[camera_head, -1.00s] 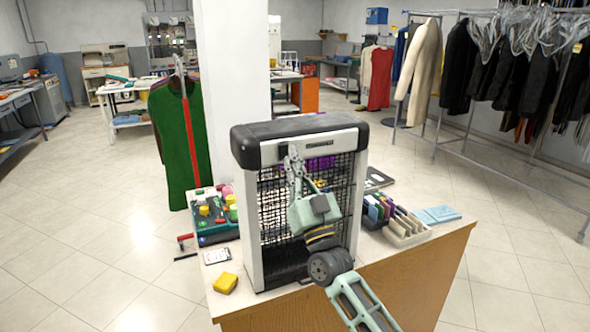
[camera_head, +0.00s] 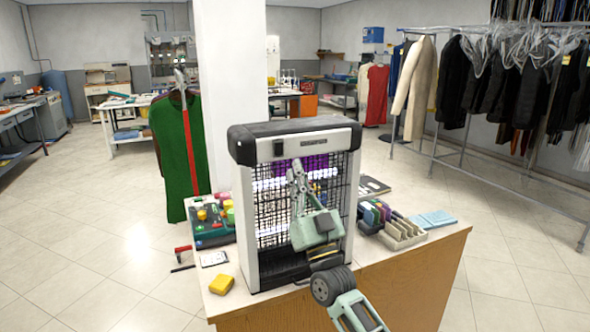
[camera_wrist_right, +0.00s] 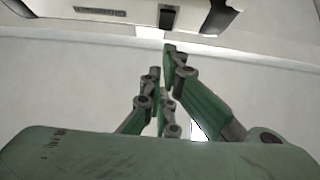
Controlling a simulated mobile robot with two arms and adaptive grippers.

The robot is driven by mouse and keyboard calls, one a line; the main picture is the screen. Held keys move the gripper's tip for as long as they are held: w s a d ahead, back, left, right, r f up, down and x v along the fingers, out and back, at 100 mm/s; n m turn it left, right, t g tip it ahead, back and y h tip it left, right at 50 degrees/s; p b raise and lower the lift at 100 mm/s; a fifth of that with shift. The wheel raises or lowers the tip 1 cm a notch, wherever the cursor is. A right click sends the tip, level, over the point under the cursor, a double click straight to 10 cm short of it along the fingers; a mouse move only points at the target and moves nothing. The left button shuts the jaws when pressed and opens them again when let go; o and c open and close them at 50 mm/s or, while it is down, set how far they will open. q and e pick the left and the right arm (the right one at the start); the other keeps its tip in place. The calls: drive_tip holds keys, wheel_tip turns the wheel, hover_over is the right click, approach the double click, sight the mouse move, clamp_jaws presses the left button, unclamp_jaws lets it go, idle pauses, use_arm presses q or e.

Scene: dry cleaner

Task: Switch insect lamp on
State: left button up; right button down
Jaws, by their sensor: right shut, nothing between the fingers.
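The insect lamp (camera_head: 250,220) stands upright on the counter, a white and black housing with a black wire grille. Bright white and purple light shows behind the grille. A small black switch (camera_head: 278,148) sits on its upper white panel, left of a dark label. In the right wrist view the switch (camera_wrist_right: 167,17) is at the top. My right gripper (camera_head: 297,165) is shut and empty in front of the grille, its fingertips a little below and right of the switch. In the right wrist view the fingertips (camera_wrist_right: 165,60) sit just below the panel, apart from the switch. My left gripper is not visible.
The wooden counter (camera_head: 400,280) carries a yellow block (camera_head: 221,284) at front left, a tray of coloured items (camera_head: 210,236) at left, and a divided holder (camera_head: 403,236) and blue cloth (camera_head: 433,219) at right. A green garment (camera_head: 180,150) hangs behind left.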

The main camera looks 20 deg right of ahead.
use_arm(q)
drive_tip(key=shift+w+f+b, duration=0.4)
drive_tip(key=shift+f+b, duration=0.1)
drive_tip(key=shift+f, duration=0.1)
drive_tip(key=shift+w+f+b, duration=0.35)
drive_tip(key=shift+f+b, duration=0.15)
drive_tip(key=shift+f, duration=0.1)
use_arm(e)
drive_tip(key=s+f, duration=0.3)
drive_tip(key=f, duration=0.3)
drive_tip(key=shift+s+d+f, duration=0.25)
drive_tip(key=shift+s+f, duration=0.05)
